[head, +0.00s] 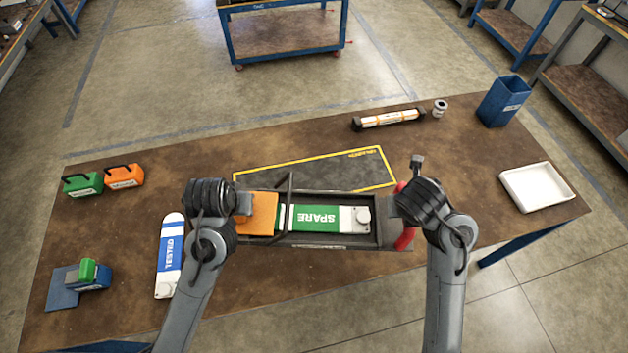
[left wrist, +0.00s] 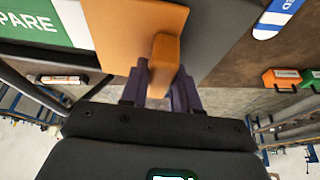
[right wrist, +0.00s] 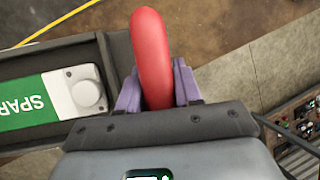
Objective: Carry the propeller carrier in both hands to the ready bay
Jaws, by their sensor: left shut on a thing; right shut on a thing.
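The propeller carrier (head: 376,222) is a long dark tray with a thin dark bar across it. Inside lies a green and white propeller marked SPARE (head: 315,218). Its left end has an orange plate and grip (head: 262,210), its right end a red handle (head: 405,236). My left gripper (head: 243,205) is shut on the orange grip (left wrist: 164,58). My right gripper (head: 395,208) is shut on the red handle (right wrist: 151,60). The ready bay, a dark yellow-edged mat (head: 330,170), lies just behind the carrier, which hides its front edge. I cannot tell whether the carrier touches the table.
A blue and white TESTED propeller (head: 168,258) lies left of the carrier. Green (head: 82,184) and orange (head: 124,176) cases stand at the left, a blue stand (head: 64,290) nearer. Behind right are a dark-ended roll (head: 390,119), blue bin (head: 503,102) and white tray (head: 537,188).

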